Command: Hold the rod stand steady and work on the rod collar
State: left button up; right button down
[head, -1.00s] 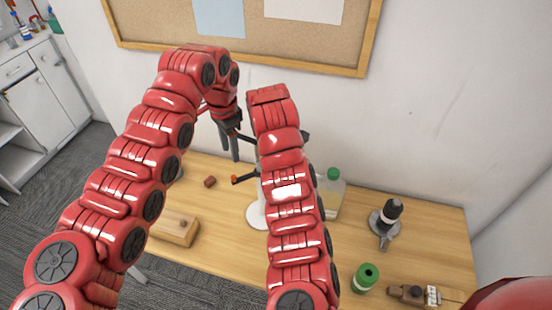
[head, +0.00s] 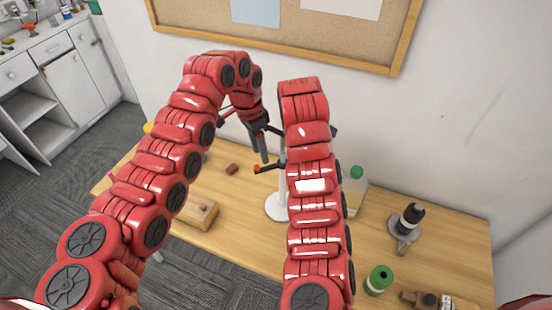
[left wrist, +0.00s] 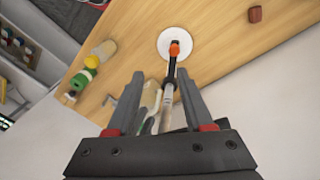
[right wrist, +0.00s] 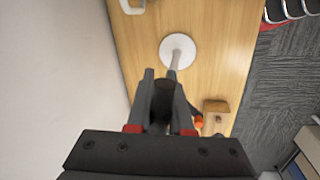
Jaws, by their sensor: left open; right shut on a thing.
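The rod stand has a white round base (head: 277,207) on the table; its base also shows in the left wrist view (left wrist: 178,42) and the right wrist view (right wrist: 178,50). The rod collar is dark with an orange-tipped arm (head: 264,168), which points left from the rod and shows in the left wrist view (left wrist: 174,52). My left gripper (head: 262,150) is open beside the rod, its fingers (left wrist: 162,85) on either side of the rod with no visible grip. My right gripper (right wrist: 164,84) is shut on the rod stand; my own right arm hides it in the head view.
A wooden block (head: 197,212) and a small brown block (head: 232,169) lie left of the stand. A green-capped bottle (head: 355,190), a dark-topped device (head: 408,225) and a green roll (head: 378,279) stand right. A wall is behind.

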pick_arm(q)
jog(key=s+d+f+n+h, duration=0.1)
jog(key=s+d+f+h, duration=0.3)
jog(key=f+h, duration=0.45)
jog(key=t+h, duration=0.5)
jog(key=t, duration=0.6)
send_near(266, 167)
jog(key=r+x, duration=0.1)
jog(key=x, duration=0.9)
jog(key=shift+w, duration=0.35)
jog(key=shift+a+y, duration=0.1)
jog(key=shift+y, duration=0.15)
jog(key=shift+r, duration=0.1)
grip_shut()
jog(key=shift+a, duration=0.1)
